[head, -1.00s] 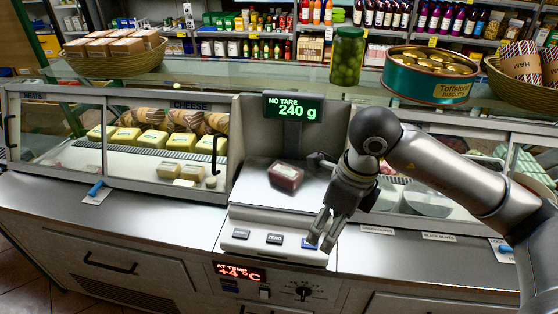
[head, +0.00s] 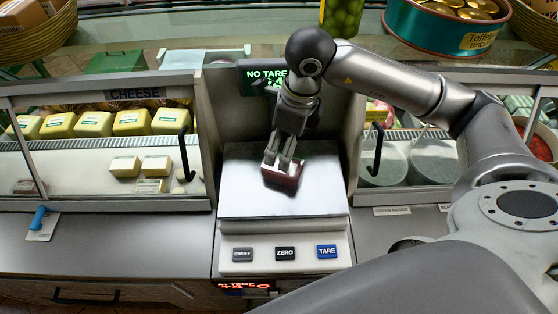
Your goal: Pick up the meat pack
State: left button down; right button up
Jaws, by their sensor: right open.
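The meat pack (head: 281,180), a small dark red block with a pale top, lies on the steel pan of the scale (head: 240,205) in the middle of the head view. My right gripper (head: 281,162) points down over the pack, its fingers at the pack's top and far side. The fingers are open, and I cannot tell whether they touch the pack. The scale's display (head: 263,75) reads "NO TARE"; my right arm partly hides the weight. My left gripper is not in view.
Glass display cases stand on both sides of the scale, with the cheese case (head: 100,150) on the left. Scale buttons (head: 285,253) line the front. A green jar (head: 341,17) and a teal tin (head: 440,30) stand on the glass above. The steel counter at left is mostly clear.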

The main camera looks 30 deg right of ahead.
jog(key=shift+f, duration=0.6)
jog(key=shift+a+f, duration=0.1)
jog(key=shift+f, duration=0.25)
jog(key=shift+w+f, duration=0.1)
jog(key=shift+f, duration=0.2)
notch_tip(320, 180, down, 4)
jog(key=p, duration=0.2)
jog(key=shift+a+f+p, duration=0.1)
jog(key=shift+a+p, duration=0.05)
jog(key=shift+p, duration=0.25)
jog(key=shift+f, duration=0.45)
jog(key=shift+c, duration=0.2)
jog(key=c, duration=1)
jog(key=shift+c, duration=1)
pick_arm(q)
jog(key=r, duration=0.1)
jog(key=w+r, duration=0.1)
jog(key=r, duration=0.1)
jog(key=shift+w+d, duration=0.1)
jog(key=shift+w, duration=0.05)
